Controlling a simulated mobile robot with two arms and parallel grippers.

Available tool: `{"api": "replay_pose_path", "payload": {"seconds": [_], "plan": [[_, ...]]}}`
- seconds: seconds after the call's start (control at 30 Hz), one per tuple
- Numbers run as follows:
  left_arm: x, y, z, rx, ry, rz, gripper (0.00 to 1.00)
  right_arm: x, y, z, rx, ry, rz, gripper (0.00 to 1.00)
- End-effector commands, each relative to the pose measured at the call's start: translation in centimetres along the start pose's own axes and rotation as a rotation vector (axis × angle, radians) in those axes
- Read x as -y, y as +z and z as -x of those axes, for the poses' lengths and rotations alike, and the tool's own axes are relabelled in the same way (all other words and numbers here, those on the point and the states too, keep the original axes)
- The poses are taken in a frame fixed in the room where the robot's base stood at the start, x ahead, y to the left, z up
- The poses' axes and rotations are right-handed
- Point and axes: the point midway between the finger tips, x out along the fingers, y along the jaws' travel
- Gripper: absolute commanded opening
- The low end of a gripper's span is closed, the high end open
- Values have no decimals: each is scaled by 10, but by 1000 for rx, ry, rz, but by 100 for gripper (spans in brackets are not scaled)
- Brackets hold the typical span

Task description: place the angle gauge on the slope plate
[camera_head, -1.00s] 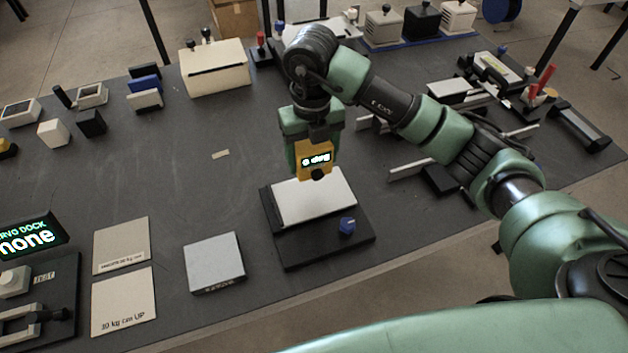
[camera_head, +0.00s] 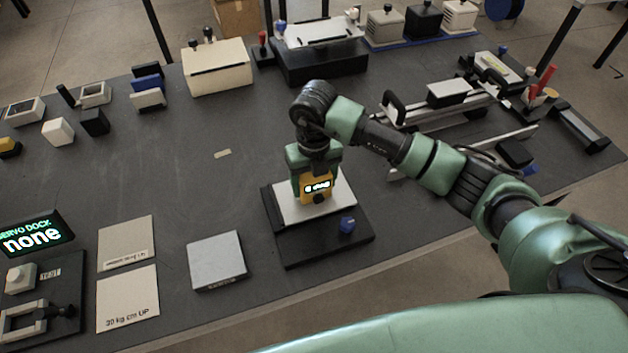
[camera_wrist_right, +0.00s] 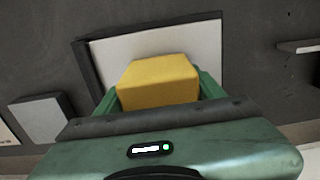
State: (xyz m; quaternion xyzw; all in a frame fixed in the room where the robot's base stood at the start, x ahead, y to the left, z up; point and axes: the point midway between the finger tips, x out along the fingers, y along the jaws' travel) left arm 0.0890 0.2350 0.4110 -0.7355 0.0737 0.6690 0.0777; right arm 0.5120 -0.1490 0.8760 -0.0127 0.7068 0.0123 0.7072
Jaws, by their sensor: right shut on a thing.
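The angle gauge (camera_head: 317,188) is a yellow block with a small lit display; its text is too small to read now. My right gripper (camera_head: 315,177) is shut on it from above. The slope plate (camera_head: 283,208) is a white plate on a black base with a blue knob (camera_head: 347,225) at its front right. The gauge is over the plate's middle, at or very close to its surface; I cannot tell if they touch. In the right wrist view the yellow gauge (camera_wrist_right: 158,80) sits between the green fingers, with the white plate (camera_wrist_right: 205,45) behind it. My left gripper is not in view.
A grey square block (camera_head: 216,260) lies left of the slope plate, and two beige cards (camera_head: 127,298) lie further left. A servo dock sign (camera_head: 32,237) reads "none". Rails and fixtures (camera_head: 450,95) stand at the right. The table's middle left is mostly clear.

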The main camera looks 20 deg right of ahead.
Motion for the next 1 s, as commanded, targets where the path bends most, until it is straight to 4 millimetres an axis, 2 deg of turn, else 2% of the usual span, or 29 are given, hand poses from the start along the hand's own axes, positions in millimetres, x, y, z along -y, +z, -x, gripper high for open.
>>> {"api": "replay_pose_path", "payload": {"seconds": [0.03, 0.07, 0.13, 0.43, 0.57, 0.67, 1.0], "plan": [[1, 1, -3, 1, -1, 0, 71, 0, 0, -3, 1, 0, 0, 18], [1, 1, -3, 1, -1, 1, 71, 0, 0, -3, 0, 0, 0, 71], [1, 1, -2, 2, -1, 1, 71, 0, 0, -2, 0, 0, 0, 90], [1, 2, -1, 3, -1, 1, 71, 0, 0, -1, 0, 0, 0, 90], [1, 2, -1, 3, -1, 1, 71, 0, 1, 5, 2, 0, 0, 90], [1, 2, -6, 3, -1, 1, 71, 0, 2, 20, 5, 0, 1, 90], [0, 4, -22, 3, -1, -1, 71, 0, 1, 91, 5, -1, -1, 90]]}}
